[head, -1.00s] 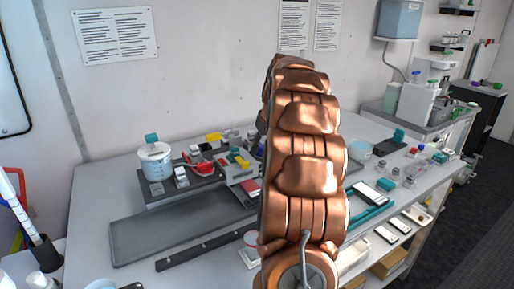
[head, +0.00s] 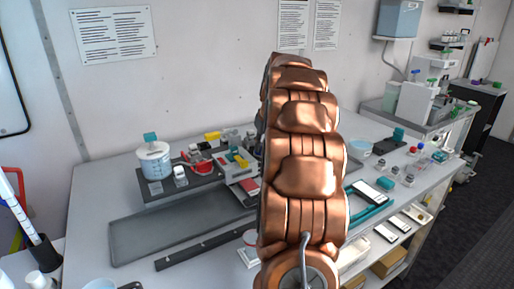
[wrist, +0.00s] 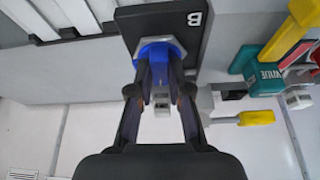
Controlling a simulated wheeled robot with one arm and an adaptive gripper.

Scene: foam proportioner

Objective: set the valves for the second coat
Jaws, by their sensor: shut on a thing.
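In the wrist view, my gripper (wrist: 158,80) is shut on a blue knob (wrist: 153,50) below a dark plate (wrist: 185,30) marked "B". The fingers hide part of the knob. To the right are a yellow lever handle (wrist: 293,30) and a teal body (wrist: 263,72) with white lettering. A second yellow handle (wrist: 256,118) points sideways below them. In the head view, the proportioner assembly (head: 235,165), with yellow and red parts, stands on the bench. My own copper arm hides its right side and my gripper.
A white tank with a teal cap (head: 154,160) stands left of the assembly. A grey tray (head: 170,222) and a dark bar (head: 205,246) lie in front.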

